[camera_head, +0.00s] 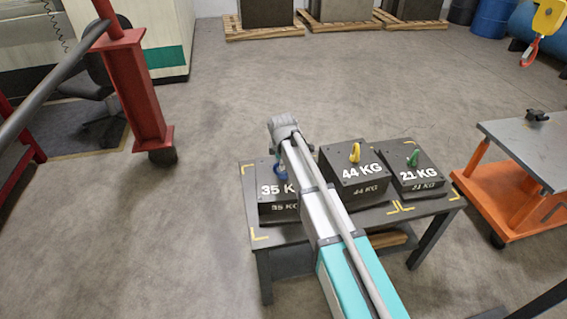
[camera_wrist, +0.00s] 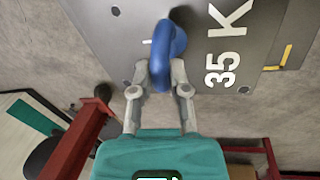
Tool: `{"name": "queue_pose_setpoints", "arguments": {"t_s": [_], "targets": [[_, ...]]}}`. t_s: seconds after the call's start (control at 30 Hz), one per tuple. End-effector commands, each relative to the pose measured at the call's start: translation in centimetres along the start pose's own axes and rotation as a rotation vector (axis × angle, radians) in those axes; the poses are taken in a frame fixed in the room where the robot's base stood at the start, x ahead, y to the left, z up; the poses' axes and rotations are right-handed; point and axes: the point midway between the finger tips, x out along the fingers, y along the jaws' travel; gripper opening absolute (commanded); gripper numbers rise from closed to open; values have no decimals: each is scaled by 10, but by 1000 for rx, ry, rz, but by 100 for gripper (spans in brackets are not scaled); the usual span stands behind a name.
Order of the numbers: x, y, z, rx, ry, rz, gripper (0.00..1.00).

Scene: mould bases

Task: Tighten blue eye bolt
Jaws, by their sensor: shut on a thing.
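The blue eye bolt (camera_wrist: 166,50) stands on the top face of the dark 35 KG mould base (camera_wrist: 240,45). In the wrist view my gripper (camera_wrist: 160,80) has its two fingers closed on either side of the blue ring. In the head view the blue eye bolt (camera_head: 279,170) shows only in part beside my arm, above the 35 KG block (camera_head: 272,208). My arm hides the right part of that block. My gripper's fingertips are hard to see in the head view. Whether the bolt's collar touches the block cannot be told.
An orange cart (camera_head: 520,195) stands at right, a red post (camera_head: 138,90) at left. A red hook (camera_head: 530,52) hangs top right.

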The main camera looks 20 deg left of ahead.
Motion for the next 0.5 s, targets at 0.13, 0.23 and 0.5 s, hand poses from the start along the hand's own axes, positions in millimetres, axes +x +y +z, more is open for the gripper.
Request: {"name": "queue_pose_setpoints", "arguments": {"t_s": [0.13, 0.23, 0.5], "targets": [[0, 2, 3, 4, -1, 4, 0], [0, 2, 2, 12, -4, 4, 0], [0, 4, 1, 92, -19, 6, 0]]}}
